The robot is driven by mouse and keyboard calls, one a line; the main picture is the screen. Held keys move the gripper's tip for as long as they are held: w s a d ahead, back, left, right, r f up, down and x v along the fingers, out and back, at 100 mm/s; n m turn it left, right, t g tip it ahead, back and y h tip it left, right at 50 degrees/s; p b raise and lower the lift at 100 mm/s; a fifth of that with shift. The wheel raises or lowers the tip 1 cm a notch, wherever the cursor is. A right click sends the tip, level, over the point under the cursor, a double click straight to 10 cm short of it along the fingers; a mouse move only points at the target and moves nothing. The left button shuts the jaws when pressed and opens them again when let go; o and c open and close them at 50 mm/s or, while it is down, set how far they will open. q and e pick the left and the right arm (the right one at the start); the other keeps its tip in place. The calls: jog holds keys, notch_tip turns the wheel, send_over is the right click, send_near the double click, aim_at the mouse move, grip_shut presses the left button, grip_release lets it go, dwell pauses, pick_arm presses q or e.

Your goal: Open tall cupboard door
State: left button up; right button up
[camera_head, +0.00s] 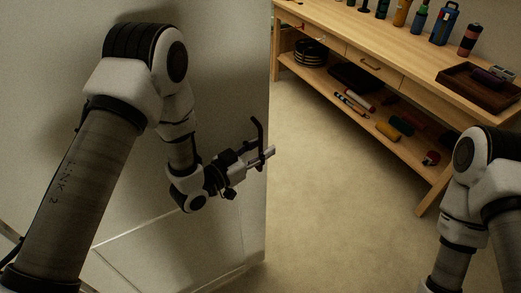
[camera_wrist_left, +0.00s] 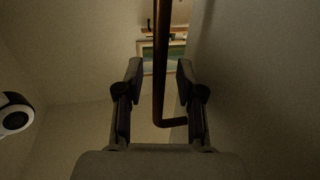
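The tall cupboard's pale door (camera_head: 228,70) appears as a large flat panel filling the left of the head view. In the left wrist view a long bronze bar handle (camera_wrist_left: 161,65) runs down between my fingers and bends right at its lower end toward a pale surface (camera_wrist_left: 255,85). My left gripper (camera_head: 264,148) is beside the panel's right edge in the head view. Its fingers, seen in the left wrist view (camera_wrist_left: 160,85), are open on either side of the handle, with a gap on both sides. My right gripper is out of view.
A wooden workbench (camera_head: 410,79) with bottles on top, drawers and a lower shelf stands at the back right. A dark brown tray (camera_head: 462,92) lies on it. The beige floor (camera_head: 325,190) between panel and bench is clear. My right arm shows at the right edge.

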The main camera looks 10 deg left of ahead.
pick_arm(q)
jog(key=r, duration=0.5)
jog(key=w+r, duration=0.1)
jog(key=r, duration=0.2)
jog(key=shift+a+r, duration=0.15)
jog(key=shift+r, duration=0.05)
jog(key=shift+w+a+r, duration=0.25)
jog(key=shift+w, duration=0.15)
jog(key=shift+s+d+r, duration=0.1)
jog(key=shift+s+d+f+g+y, duration=0.15)
jog(key=shift+s+f+g, duration=0.1)
jog(key=shift+f, duration=0.35)
jog(key=shift+s+a+f+g+y, duration=0.1)
jog(key=shift+s+f+g+y, duration=0.1)
jog(key=shift+f, duration=0.4)
jog(key=shift+s+d+r, duration=0.1)
jog(key=shift+s+d, duration=0.05)
jog(key=shift+s, duration=0.3)
jog(key=v, duration=0.2)
send_near(259, 126)
jog(key=shift+w+d+f, duration=0.1)
jog(key=shift+d+f, duration=0.05)
jog(key=shift+f, duration=0.35)
jog(key=shift+w+d+f, duration=0.1)
jog(key=shift+d+f, duration=0.1)
jog(key=shift+f, duration=0.35)
